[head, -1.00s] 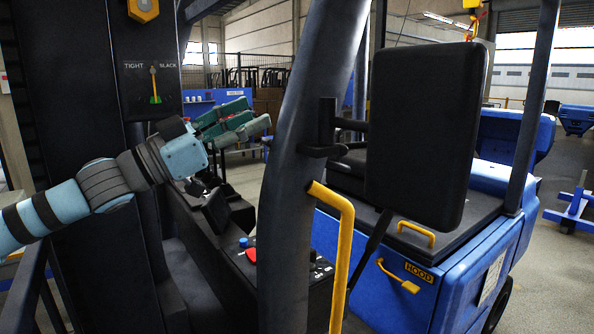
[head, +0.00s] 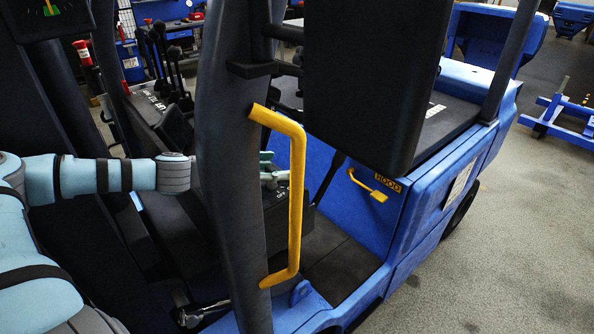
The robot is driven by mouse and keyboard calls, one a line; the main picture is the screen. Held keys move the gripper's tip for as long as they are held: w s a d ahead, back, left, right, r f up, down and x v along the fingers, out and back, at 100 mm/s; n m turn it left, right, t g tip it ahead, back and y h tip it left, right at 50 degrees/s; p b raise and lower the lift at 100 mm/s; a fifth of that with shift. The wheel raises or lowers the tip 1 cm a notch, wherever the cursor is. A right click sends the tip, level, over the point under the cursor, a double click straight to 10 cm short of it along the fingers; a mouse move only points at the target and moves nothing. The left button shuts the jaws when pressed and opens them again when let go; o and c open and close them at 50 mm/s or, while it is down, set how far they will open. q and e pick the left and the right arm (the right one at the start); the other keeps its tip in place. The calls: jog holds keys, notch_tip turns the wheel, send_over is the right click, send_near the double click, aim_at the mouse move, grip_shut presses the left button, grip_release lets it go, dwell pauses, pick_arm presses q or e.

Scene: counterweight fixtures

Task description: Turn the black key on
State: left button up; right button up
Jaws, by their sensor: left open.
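My left arm comes in from the left and passes behind the dark pillar (head: 232,130) of the forklift. The left gripper (head: 272,172) shows only in part, just right of the pillar and behind the yellow grab handle. Its green and grey finger parts are open, and I see nothing held between them. It is over the side of the dark console in the cab. I cannot make out the black key; the pillar and gripper cover that part of the console. My right gripper is not in view.
The yellow grab handle (head: 296,200) stands out from the pillar close to the gripper. The black seat back (head: 372,85) hangs to the right. Several levers (head: 165,60) stand at the back of the console. The blue hood side (head: 405,215) and open floor are at the right.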

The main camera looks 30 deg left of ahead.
pick_arm(q)
jog(key=shift+w+d+f, duration=0.1)
jog(key=shift+w+f, duration=0.2)
jog(key=shift+w, duration=0.05)
jog(key=shift+s+r, duration=0.1)
jog(key=shift+r, duration=0.1)
jog(key=shift+s+r, duration=0.3)
jog(key=shift+s, duration=0.4)
jog(key=c, duration=0.6)
jog(key=shift+w, duration=0.2)
jog(key=c, duration=0.6)
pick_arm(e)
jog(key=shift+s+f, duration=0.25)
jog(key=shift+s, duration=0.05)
